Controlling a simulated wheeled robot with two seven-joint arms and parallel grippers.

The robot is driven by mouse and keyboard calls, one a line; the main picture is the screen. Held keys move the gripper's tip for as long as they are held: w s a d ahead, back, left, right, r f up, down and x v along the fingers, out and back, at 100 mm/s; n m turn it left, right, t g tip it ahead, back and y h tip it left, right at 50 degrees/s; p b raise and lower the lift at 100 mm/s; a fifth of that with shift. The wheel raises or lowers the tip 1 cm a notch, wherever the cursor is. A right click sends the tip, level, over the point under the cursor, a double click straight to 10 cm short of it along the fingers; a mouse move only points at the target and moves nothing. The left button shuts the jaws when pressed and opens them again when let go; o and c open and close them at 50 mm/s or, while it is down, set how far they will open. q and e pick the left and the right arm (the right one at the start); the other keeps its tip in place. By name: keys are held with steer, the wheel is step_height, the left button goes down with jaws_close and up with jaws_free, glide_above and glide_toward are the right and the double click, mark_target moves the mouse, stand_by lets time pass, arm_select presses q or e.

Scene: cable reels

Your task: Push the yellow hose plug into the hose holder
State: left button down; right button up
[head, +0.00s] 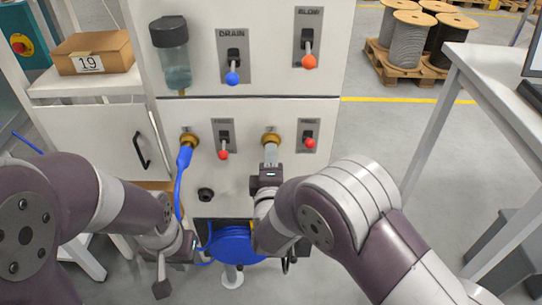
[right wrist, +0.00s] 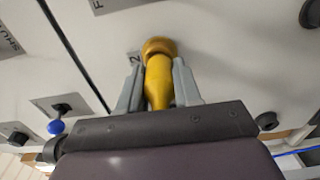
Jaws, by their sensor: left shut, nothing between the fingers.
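The yellow hose plug (right wrist: 158,82) is between the two grey fingers of my right gripper (right wrist: 158,85), which looks shut on it. Its front end meets the round brass hose holder (right wrist: 158,46), in line with it; how deep it sits is hard to tell. In the head view the holder (head: 271,139) is on the white panel, and my right gripper (head: 271,155) hides the plug below it. My left gripper (head: 162,286) is low at the left, shut and empty, away from the panel.
A blue hose (head: 180,180) runs from a second brass holder (head: 189,139) down past my left gripper. A blue reel (head: 237,246) stands between my arms. Red-tipped switches (head: 223,154) flank the holders. A white table (head: 480,65) is at right.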

jaws_close()
steer(key=shift+s, duration=0.15)
steer(key=shift+s+p, duration=0.85)
steer(key=shift+s, duration=1.25)
steer(key=s+p, duration=0.2)
steer(key=s, duration=0.4)
